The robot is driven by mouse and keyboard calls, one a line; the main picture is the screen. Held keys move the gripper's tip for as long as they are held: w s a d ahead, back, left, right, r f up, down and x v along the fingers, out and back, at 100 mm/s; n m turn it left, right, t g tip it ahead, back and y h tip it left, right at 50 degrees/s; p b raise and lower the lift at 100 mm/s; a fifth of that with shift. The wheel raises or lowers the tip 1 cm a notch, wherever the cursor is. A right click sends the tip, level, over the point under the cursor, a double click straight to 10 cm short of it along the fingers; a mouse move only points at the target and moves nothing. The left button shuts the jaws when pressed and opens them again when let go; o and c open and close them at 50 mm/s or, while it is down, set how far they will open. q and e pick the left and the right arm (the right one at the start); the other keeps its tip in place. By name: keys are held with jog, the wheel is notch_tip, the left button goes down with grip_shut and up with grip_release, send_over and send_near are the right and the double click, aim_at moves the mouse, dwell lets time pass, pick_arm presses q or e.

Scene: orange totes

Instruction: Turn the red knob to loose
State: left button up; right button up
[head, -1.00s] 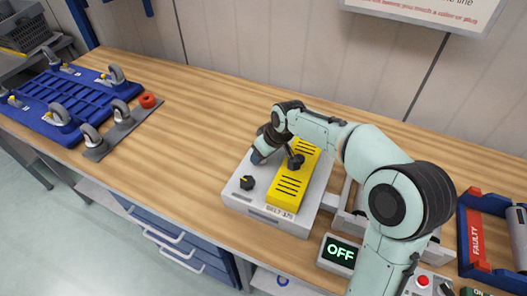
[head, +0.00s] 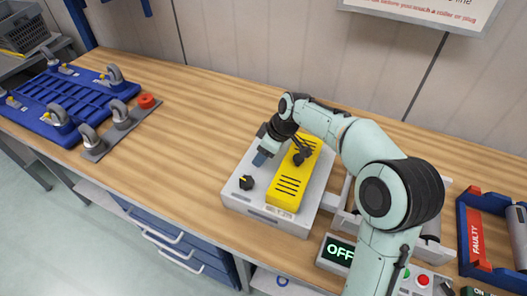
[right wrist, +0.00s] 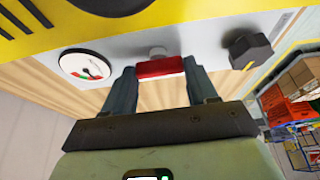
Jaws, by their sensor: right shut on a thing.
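The red knob (right wrist: 161,67) shows in the right wrist view as a red bar on a pale stem, set on the light grey face of the unit. My right gripper (right wrist: 163,78) has one finger on each side of it and is shut on it. In the head view my right gripper (head: 264,151) is at the left part of the grey unit (head: 237,201) with the yellow block (head: 288,190); it hides the red knob there. My left gripper is not in view.
A black knob (head: 246,182) sits near my right gripper, with a round gauge (right wrist: 85,64) on the other side. A display (head: 338,253) reads OFF. The table's middle left is clear.

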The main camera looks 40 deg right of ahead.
jog(key=o, duration=1.1)
jog(key=shift+c, duration=0.2)
jog(key=p+v, duration=0.1)
jog(key=v, duration=1.2)
jog(key=shift+r, duration=0.2)
jog(key=shift+s, duration=0.1)
